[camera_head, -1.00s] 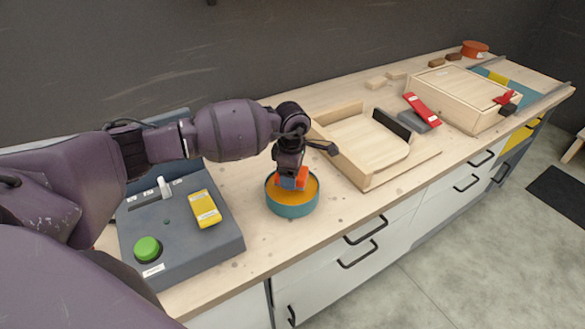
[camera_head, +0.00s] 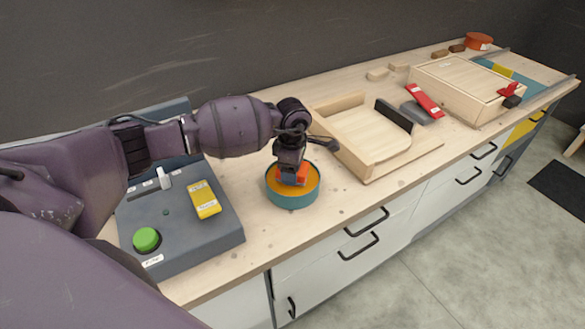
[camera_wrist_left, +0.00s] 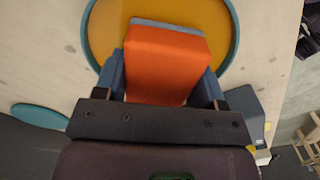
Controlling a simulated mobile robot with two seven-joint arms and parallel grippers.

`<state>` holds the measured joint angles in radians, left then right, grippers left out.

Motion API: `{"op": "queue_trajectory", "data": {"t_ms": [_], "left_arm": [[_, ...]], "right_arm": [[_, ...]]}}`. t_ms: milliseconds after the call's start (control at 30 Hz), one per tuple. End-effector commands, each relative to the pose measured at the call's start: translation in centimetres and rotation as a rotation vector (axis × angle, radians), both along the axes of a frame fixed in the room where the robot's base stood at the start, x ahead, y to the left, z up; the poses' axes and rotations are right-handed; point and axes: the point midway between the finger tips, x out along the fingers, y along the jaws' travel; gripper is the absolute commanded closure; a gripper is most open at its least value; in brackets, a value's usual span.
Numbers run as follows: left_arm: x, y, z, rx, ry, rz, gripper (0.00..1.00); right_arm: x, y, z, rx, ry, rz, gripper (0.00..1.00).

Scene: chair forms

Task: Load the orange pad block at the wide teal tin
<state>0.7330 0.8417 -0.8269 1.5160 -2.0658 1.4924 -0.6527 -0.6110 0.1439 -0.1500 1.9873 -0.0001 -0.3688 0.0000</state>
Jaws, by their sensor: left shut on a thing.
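The wide teal tin (camera_head: 292,200) is round and low, with an orange-yellow inside, and stands on the bench. It also shows in the left wrist view (camera_wrist_left: 236,30), behind the block. My left gripper (camera_head: 290,178) points down over the tin. It is shut on the orange pad block (camera_wrist_left: 166,62), whose orange face fills the middle of the left wrist view between the two blue fingers, with a grey-blue edge at its far end. In the head view the block (camera_head: 302,174) is at the tin's opening; I cannot tell whether it touches the inside. My right gripper is not in view.
A grey control box (camera_head: 180,235) with a green button and a yellow block stands left of the tin. A wooden frame fixture (camera_head: 365,140) is to the right, with a red-handled clamp (camera_head: 424,100) beyond it. Bare bench lies in front of the tin.

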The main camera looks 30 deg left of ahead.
Motion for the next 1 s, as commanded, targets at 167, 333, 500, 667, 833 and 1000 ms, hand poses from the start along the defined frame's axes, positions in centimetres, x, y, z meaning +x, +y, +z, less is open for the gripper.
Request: {"op": "queue_trajectory", "data": {"t_ms": [167,333,500,667,833,1000], "left_arm": [[0.0,0.0,-0.1,0.000,0.000,0.000,0.55],[0.0,0.0,-0.3,0.000,0.000,0.000,0.55],[0.0,0.0,-0.5,0.000,-0.001,0.000,0.55],[0.0,0.0,-0.6,0.000,-0.001,0.000,0.55],[0.0,0.0,-0.8,0.000,-0.001,0.000,0.55],[0.0,0.0,-0.9,0.000,-0.001,0.000,0.55]], "right_arm": [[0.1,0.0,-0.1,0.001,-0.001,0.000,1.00],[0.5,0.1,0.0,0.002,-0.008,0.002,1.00],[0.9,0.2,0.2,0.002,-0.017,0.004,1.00],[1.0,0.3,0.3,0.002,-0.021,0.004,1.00],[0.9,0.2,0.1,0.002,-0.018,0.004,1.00],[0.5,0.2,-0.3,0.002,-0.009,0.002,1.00]]}}
